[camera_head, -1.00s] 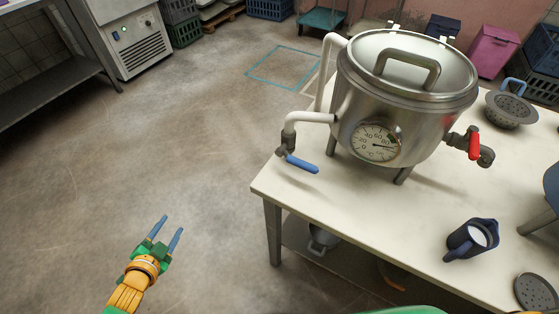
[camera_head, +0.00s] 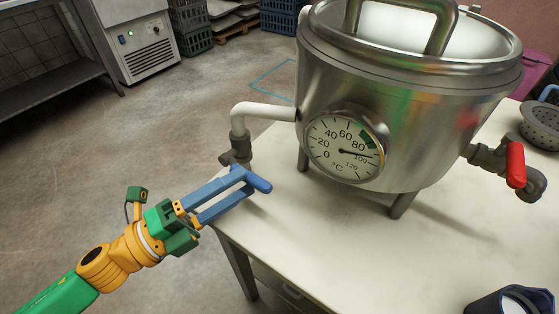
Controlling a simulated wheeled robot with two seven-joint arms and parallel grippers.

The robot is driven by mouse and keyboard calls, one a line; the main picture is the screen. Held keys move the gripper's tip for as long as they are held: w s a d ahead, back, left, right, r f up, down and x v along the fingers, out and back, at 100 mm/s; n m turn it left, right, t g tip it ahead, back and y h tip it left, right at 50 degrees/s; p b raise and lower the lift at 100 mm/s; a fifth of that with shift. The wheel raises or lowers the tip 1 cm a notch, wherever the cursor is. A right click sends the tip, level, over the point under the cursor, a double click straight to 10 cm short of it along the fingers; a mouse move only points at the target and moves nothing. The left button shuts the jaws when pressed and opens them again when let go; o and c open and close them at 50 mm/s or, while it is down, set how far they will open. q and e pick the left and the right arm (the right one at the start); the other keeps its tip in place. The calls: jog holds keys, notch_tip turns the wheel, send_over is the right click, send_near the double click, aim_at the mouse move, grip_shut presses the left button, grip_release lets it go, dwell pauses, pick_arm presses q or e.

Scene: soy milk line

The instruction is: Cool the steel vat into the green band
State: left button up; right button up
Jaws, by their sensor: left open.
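The steel vat (camera_head: 420,110) stands on legs on the white table, with its lid on. Its round dial (camera_head: 343,170) has a needle pointing near 100, past the dark green band at upper right. At the vat's left, a white pipe (camera_head: 265,112) ends in a grey valve (camera_head: 236,152) with a blue lever (camera_head: 259,183). My left gripper (camera_head: 245,182) is open, its blue fingers reaching to the lever; whether the lever lies between the fingertips is hard to tell. At the vat's right is a valve with a red handle (camera_head: 515,164). My right gripper is out of view.
The white table (camera_head: 330,240) has bare room in front of the vat. Open floor lies left of the table; a white cabinet (camera_head: 135,40) stands behind.

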aim_at(244, 181)
pick_arm(q)
jog(key=shift+w+d+r, duration=0.2)
jog(key=shift+d+r, duration=0.1)
jog(key=shift+d, duration=0.05)
jog(key=p+x, duration=0.1)
jog(key=x, duration=0.2)
jog(key=shift+w+d, duration=0.15)
jog(key=shift+d, duration=0.1)
jog(key=shift+p+x, duration=0.4)
jog(key=shift+x, duration=0.4)
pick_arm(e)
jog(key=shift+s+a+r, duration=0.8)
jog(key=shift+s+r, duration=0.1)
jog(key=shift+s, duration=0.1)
pick_arm(q)
jog(key=shift+f, duration=0.15)
grip_shut()
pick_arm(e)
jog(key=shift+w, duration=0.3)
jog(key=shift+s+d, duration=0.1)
